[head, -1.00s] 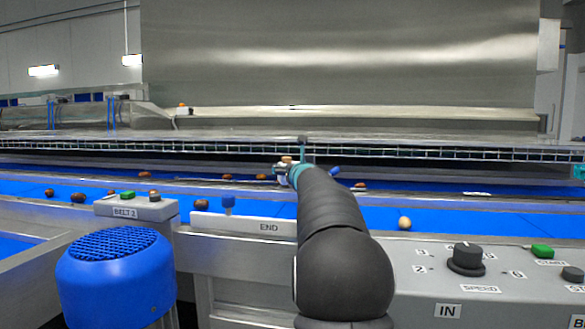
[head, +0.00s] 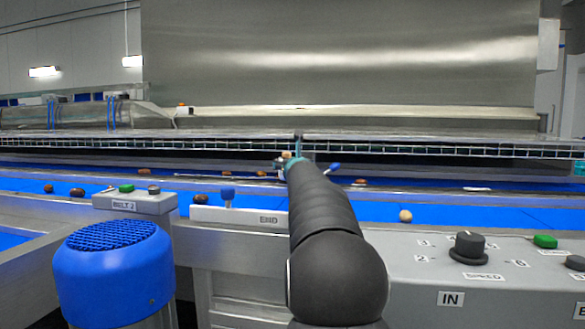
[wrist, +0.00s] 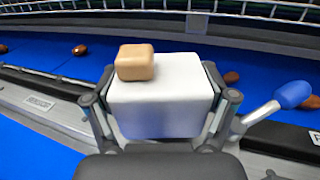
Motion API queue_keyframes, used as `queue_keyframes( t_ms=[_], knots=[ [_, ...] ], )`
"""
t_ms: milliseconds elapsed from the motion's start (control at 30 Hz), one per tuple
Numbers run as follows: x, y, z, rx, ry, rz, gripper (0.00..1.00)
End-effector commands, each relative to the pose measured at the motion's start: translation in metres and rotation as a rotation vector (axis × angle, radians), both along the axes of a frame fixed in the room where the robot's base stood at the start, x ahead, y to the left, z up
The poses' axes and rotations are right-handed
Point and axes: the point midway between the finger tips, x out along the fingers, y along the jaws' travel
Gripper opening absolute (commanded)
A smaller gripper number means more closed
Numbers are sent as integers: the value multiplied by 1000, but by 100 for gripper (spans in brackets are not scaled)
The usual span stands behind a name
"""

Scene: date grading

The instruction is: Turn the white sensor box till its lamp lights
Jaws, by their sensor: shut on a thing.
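The white sensor box (wrist: 165,100) fills the middle of the wrist view. A tan, rounded block (wrist: 136,62) sits on its top toward the left, and I cannot tell whether it is the lamp; it shows no clear glow. My gripper (wrist: 160,112) is shut on the box, with one finger on its left side and one on its right. In the head view my gripper (head: 289,163) is small and far off over the belt line, and my arm hides most of the box there.
A blue-knobbed lever (wrist: 294,92) stands close to the right of the box. Brown dates (wrist: 80,49) lie on the blue belts. A mesh rail (wrist: 240,10) runs behind. In the head view, a panel with a black speed knob (head: 469,247) is at the front right.

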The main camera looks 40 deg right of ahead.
Motion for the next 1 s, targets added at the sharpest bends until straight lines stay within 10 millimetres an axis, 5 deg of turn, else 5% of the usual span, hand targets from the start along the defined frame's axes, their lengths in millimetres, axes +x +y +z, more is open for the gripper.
queue_keyframes(
  t_ms=[167,200,233,667,1000],
  knots=[
    [0,0,-1,1,2,0,48],
    [0,0,-1,1,2,1,93],
    [0,0,-1,1,2,1,100],
    [-1,1,0,1,1,1,100],
    [-20,12,1,3,-1,1,100]
  ],
)
